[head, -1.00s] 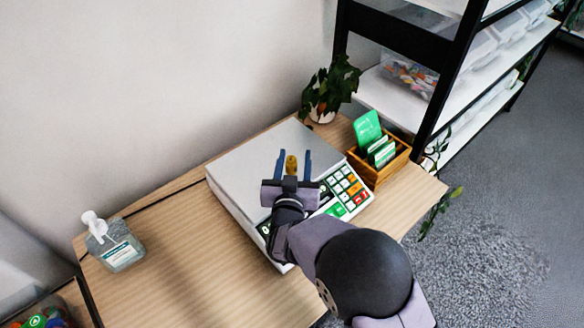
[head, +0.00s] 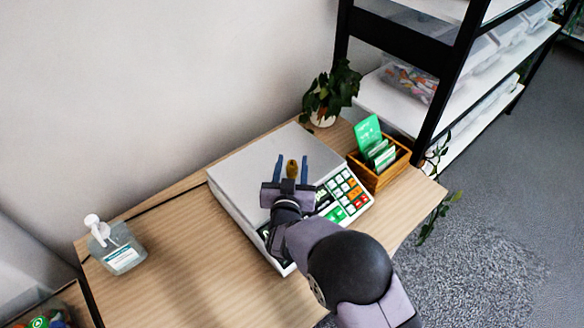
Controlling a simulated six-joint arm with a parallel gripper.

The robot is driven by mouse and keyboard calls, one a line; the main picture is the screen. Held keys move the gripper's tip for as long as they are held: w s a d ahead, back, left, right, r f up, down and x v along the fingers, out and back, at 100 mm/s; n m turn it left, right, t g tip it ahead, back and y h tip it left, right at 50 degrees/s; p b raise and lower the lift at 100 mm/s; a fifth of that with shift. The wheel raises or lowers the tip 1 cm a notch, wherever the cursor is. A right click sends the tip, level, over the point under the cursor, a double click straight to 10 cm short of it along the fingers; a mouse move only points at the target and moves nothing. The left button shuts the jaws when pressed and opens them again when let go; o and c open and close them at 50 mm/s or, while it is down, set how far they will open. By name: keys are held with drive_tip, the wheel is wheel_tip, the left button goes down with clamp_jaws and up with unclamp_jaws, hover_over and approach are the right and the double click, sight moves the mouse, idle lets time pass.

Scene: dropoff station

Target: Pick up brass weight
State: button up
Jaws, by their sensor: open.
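The brass weight (head: 292,168) is a small golden-brown piece on the grey top plate of the scale (head: 240,170). My gripper (head: 291,167) is over the scale with its two blue fingers apart, one on each side of the weight. The weight shows between the fingers, and its lower part is hidden behind the gripper body. I cannot tell whether either finger touches it.
The scale's keypad (head: 345,195) faces right of my gripper. A wooden box with green cards (head: 380,163) and a potted plant (head: 328,92) stand behind. A pump bottle (head: 116,246) stands at the left. The table (head: 190,265) is clear in front.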

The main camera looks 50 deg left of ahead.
sight(292, 161)
drive_tip(key=shift+p+x, duration=0.55)
drive_tip(key=shift+x, duration=1.5)
drive_tip(key=shift+r, duration=0.1)
clamp_jaws()
drive_tip(key=shift+r, duration=0.1)
wheel_tip(292, 161, up, 10)
drive_tip(key=b, duration=0.1)
drive_tip(key=shift+b, duration=0.3)
